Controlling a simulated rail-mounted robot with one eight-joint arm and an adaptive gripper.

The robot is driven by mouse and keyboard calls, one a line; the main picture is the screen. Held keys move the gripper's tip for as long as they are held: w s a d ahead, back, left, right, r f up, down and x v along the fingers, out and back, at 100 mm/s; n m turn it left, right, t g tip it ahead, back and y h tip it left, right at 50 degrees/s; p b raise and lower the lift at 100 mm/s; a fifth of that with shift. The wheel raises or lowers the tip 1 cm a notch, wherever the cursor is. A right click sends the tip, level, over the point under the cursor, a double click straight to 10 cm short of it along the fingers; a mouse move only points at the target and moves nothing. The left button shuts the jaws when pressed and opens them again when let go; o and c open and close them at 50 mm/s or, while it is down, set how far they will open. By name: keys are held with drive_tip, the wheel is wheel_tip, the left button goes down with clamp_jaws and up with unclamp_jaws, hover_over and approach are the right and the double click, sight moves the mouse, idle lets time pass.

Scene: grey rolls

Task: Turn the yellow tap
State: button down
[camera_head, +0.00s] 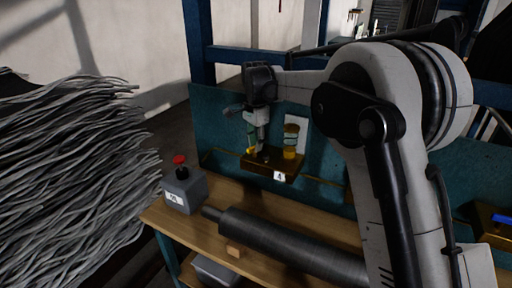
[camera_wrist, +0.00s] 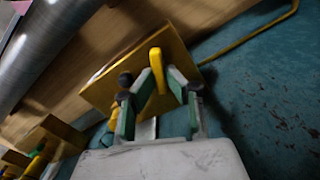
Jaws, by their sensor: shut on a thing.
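The yellow tap (camera_wrist: 157,62) shows in the wrist view as an upright yellow handle in front of a brass-coloured box. My gripper (camera_wrist: 160,82) has its green-padded fingers on either side of the handle, shut on it. In the head view my gripper (camera_head: 262,143) points down at the brass box (camera_head: 283,177) labelled 4 on the teal panel. There the gripper mostly hides the handle, and its turn angle is hard to tell.
A yellow-topped cylinder (camera_head: 290,141) stands just right of my gripper. A grey roller (camera_head: 290,245) lies along the wooden bench (camera_head: 226,199). A grey box with a red button (camera_head: 180,160) sits at the bench's left. Grey strands (camera_head: 70,170) fill the far left.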

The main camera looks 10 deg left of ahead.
drive_tip(key=shift+w+a+n+b, duration=0.1)
drive_tip(key=shift+n+b, duration=0.3)
drive_tip(key=shift+n, duration=1.7)
drive_tip(key=c, duration=1.8)
unclamp_jaws()
wheel_tip(320, 180, up, 12)
drive_tip(key=shift+r, duration=0.1)
